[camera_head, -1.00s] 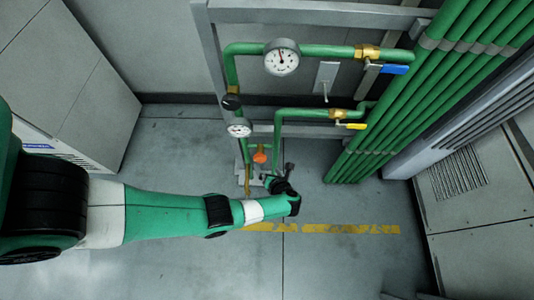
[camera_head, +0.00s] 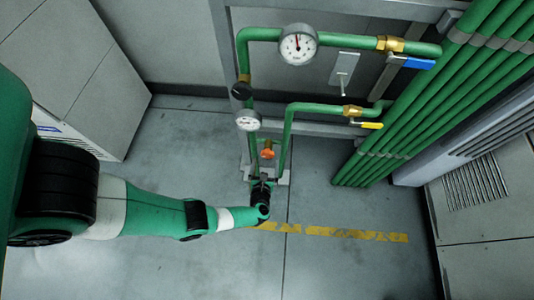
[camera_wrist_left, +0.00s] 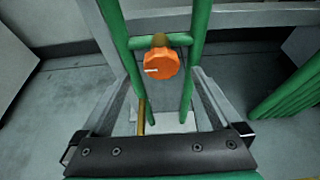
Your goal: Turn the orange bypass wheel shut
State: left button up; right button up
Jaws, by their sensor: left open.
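The orange bypass wheel (camera_head: 268,154) sits low on a short green cross pipe between two upright green pipes. In the left wrist view the orange wheel (camera_wrist_left: 160,64) shows face on, with a white mark at its left side. My left gripper (camera_head: 264,178) is just in front of and below the wheel in the head view. In the left wrist view its two fingers (camera_wrist_left: 153,72) stand wide apart, one on each side of the wheel, with nothing between them gripped. I cannot tell how far the fingertips reach past the wheel. My right gripper is not in view.
Upper pipes carry two gauges (camera_head: 298,45) (camera_head: 248,120), a blue-handled valve (camera_head: 418,63) and a yellow-handled valve (camera_head: 371,125). Thick green pipes (camera_head: 430,110) run down on the right. Grey cabinets stand at both sides. The floor (camera_head: 340,270) with a yellow stripe is clear.

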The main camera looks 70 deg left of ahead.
aim_at(268, 156)
pick_arm(q)
jog(key=b+x, duration=0.2)
jog(key=x, duration=0.3)
jog(key=shift+w+a+f, duration=0.2)
jog(key=shift+a, duration=0.05)
jog(key=shift+w+a, duration=0.15)
jog(key=shift+a, duration=0.3)
jog(key=shift+c, duration=0.2)
jog(key=c, duration=1.3)
jog(key=shift+w+d+m+g+y, duration=0.1)
jog(key=shift+m+g+y, duration=0.4)
jog(key=shift+m, duration=0.5)
jog(key=o, duration=1.3)
jog(key=shift+o, duration=0.2)
